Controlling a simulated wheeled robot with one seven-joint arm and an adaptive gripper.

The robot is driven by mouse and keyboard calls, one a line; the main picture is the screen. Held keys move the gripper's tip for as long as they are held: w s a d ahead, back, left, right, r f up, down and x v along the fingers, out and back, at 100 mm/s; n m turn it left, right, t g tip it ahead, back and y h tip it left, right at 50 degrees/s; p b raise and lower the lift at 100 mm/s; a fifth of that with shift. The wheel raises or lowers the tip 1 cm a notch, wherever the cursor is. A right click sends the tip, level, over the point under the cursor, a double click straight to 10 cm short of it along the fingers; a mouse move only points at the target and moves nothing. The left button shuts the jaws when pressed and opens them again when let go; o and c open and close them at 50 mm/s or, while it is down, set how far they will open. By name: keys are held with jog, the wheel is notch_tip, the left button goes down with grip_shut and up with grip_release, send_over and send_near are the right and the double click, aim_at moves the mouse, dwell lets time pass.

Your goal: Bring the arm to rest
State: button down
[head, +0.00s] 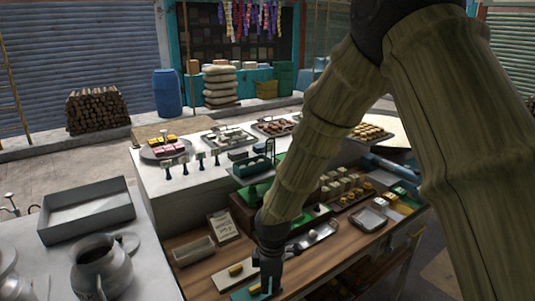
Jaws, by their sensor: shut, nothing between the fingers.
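My arm reaches in from the upper right, bends near the top of the head view and comes down to the wooden counter (190,249). My gripper (270,287) points down at the counter's front, low in the picture. It is shut and I see nothing held in it. A small teal tray (243,294) with a yellow piece lies right at its tips. I cannot tell whether the gripper touches it.
A grey pot (99,270) and an open metal box (88,216) stand further left. Trays of sweets line the raised white counter (190,186) behind.

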jog(key=s+d+f+m+y+b, duration=0.1)
jog(key=s+d+f+m+b, duration=0.4)
jog(key=f, duration=0.7)
jog(key=s+d+f+m+y, duration=0.1)
jog(key=s+d+f+m, duration=0.3)
jog(key=s+f, duration=0.55)
jog(key=s+d+f+m+h+b, duration=0.2)
jog(key=s+d+f+m+b, duration=0.3)
jog(key=s+d+f+m, duration=0.4)
jog(key=s+d+f, duration=0.4)
jog(key=s+f, duration=0.2)
jog(key=s, duration=0.1)
jog(key=shift+s+f, duration=0.2)
jog(key=shift+s, duration=0.1)
